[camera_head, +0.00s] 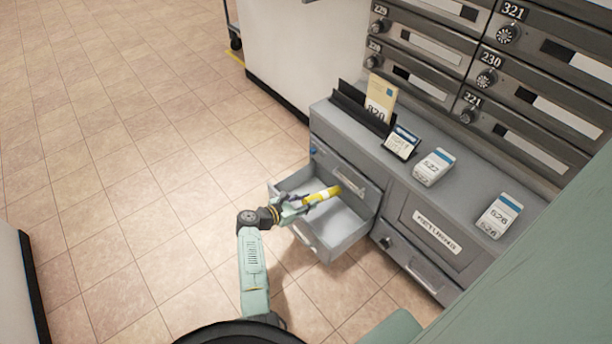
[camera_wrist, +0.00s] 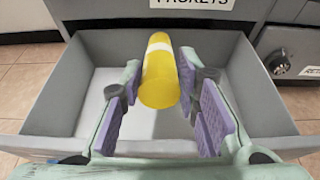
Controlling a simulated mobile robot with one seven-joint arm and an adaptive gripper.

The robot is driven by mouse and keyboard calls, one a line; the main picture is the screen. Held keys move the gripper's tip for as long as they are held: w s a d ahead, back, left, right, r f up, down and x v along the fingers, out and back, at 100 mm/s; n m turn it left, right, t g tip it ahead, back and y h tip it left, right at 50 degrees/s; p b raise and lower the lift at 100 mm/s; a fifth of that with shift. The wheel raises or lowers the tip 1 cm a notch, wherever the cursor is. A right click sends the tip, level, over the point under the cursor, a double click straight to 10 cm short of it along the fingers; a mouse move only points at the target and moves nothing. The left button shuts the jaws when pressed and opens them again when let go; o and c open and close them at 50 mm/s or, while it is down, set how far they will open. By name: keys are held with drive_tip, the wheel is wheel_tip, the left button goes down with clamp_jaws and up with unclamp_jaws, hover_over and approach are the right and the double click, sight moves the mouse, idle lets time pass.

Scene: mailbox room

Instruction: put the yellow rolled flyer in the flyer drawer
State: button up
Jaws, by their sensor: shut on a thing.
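The yellow rolled flyer (camera_head: 325,194) has a pale band and is held above the open drawer. It also shows in the wrist view (camera_wrist: 160,78), pointing away from me between the purple finger pads. My gripper (camera_head: 300,202) is shut on it; its fingers also show in the wrist view (camera_wrist: 165,115). The open grey drawer (camera_head: 345,246) is pulled out of the low cabinet. In the wrist view the drawer (camera_wrist: 60,95) lies below and around the flyer, and its visible floor looks empty.
The grey cabinet (camera_head: 330,118) carries a black holder with a card (camera_head: 380,97) and several small white stacks on top. A closed "RETURNS" front (camera_head: 430,232) is right of the drawer. A label reading "PACKETS" (camera_wrist: 191,3) is above the drawer. Tiled floor is free at left.

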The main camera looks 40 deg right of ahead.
drive_tip(key=o, duration=1.2)
drive_tip(key=shift+r, duration=0.1)
drive_tip(key=shift+a+r+p, duration=0.1)
drive_tip(key=shift+r+p, duration=0.2)
drive_tip(key=shift+p, duration=0.15)
drive_tip(key=a+r+p, duration=0.8)
drive_tip(key=r+p, duration=0.3)
drive_tip(key=w+a+r+n+t+y+p, duration=0.1)
drive_tip(key=w+a+r+n+t+y, duration=0.1)
drive_tip(key=a+n+t, duration=0.3)
drive_tip(key=w+a+r+n+t+y+p, duration=0.1)
drive_tip(key=a+n+t, duration=0.4)
drive_tip(key=a, duration=0.7)
drive_tip(key=shift+w+a+r+t+y+p, duration=0.3)
drive_tip(key=shift+w+r+t+y, duration=0.55)
drive_tip(key=shift+t, duration=0.35)
drive_tip(key=shift+f, duration=0.1)
